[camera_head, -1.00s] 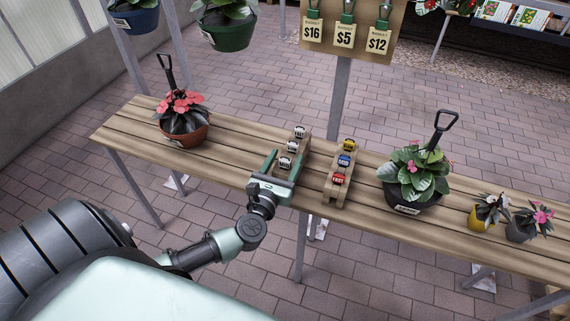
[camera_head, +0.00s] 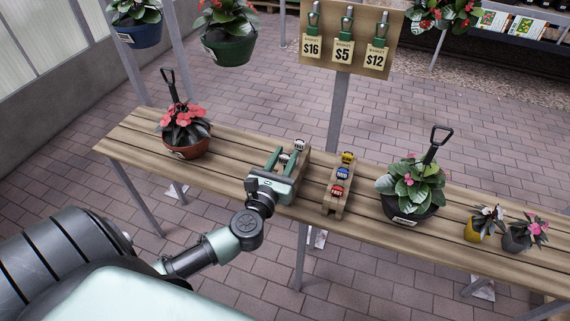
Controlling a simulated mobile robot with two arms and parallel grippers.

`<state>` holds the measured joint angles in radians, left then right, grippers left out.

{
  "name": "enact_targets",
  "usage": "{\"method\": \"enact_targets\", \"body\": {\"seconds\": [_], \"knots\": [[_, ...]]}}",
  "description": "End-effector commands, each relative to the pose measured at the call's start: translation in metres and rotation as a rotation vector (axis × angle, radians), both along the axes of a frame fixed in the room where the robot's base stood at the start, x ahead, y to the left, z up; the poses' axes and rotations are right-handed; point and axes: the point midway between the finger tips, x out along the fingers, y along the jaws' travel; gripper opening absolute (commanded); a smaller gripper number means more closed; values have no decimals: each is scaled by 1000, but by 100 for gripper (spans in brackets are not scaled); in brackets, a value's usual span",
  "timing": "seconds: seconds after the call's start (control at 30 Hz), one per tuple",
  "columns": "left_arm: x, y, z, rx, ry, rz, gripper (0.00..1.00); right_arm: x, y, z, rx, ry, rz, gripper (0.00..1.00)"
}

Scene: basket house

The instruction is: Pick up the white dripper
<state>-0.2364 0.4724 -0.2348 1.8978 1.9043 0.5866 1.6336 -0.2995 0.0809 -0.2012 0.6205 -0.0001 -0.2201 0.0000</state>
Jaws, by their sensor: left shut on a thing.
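Two small items with white labels show in the left wooden rack on the slatted table; the middle one is the white dripper (camera_head: 284,158), small and partly hidden by my gripper. My left gripper (camera_head: 285,155) reaches over this rack from the front, with its green fingers on either side of the white dripper. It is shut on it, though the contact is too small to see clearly. The front part of the rack is hidden under the gripper. My right gripper is not in view.
A second wooden rack (camera_head: 335,205) with yellow, blue and red items stands just right. A potted red flower (camera_head: 185,135) is to the left, a big leafy pot (camera_head: 408,190) to the right. A price board (camera_head: 345,60) rises behind. Bare slats lie left of the rack.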

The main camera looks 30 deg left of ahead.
Motion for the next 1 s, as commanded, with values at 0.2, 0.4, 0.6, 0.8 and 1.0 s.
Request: {"method": "enact_targets", "body": {"seconds": [0.2, 0.4, 0.6, 0.8, 1.0], "knots": [[0, 0, 66, -1, -5, -2, 7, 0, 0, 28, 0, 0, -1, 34], [0, 0, 109, 0, -3, -2, 7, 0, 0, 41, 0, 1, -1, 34], [0, 0, 131, 1, -3, 0, 7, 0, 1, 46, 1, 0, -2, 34], [0, 0, 135, 1, 0, 0, 7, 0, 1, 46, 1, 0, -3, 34], [0, 0, 134, 0, -1, 0, 7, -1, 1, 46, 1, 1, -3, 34]]}}
